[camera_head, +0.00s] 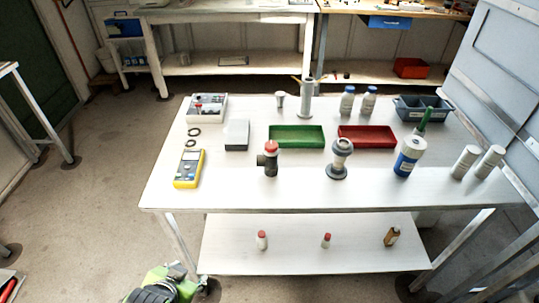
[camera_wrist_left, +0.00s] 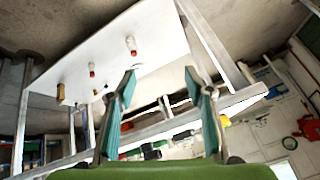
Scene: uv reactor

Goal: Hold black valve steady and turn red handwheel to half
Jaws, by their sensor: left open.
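The black valve (camera_head: 268,166) stands upright near the front edge of the white table, left of its middle. Its red handwheel (camera_head: 271,147) sits on top. My left gripper (camera_head: 178,272) is low at the bottom of the head view, in front of the table and well apart from the valve. In the left wrist view my left gripper (camera_wrist_left: 162,82) has its two teal fingers spread, with nothing held between them. The valve cannot be made out clearly in the left wrist view. My right gripper is not in view.
On the table, a yellow meter (camera_head: 189,168) lies left of the valve and a grey-white fitting (camera_head: 340,158) stands right of it. Green (camera_head: 297,136) and red (camera_head: 367,137) trays lie behind. Small bottles stand on the lower shelf (camera_head: 290,258). The table's front edge lies between gripper and valve.

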